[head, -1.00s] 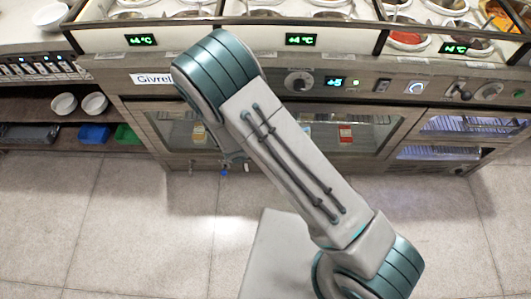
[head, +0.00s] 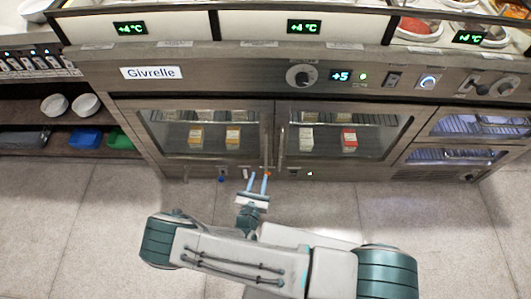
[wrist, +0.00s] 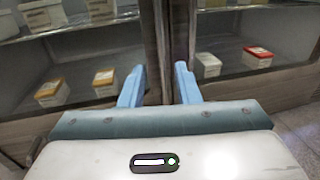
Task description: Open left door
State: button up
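The left door (head: 190,155), glass in a wooden frame, is shut on the low fridge under the counter. Its upright handle (head: 267,145) runs along its right edge, close beside the right door's handle (head: 282,147). My gripper (head: 258,178) is open and empty, low in front of the door seam, with its light-blue fingers pointing at the fridge. In the wrist view the fingers (wrist: 158,88) stand apart, and the left door's handle (wrist: 160,45) appears between them. I cannot tell how deep the handle lies between the fingers, and no contact is visible.
The right door (head: 350,150) is shut, with boxes behind its glass. Drawers with lit interiors (head: 450,157) are at the right. A shelf with white bowls (head: 85,104) is at the left. The tiled floor (head: 110,230) before the left door is clear.

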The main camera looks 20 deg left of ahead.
aim_at(266, 153)
jog(key=w+b, duration=0.2)
jog(key=w, duration=1)
jog(key=shift+a, duration=0.2)
grip_shut()
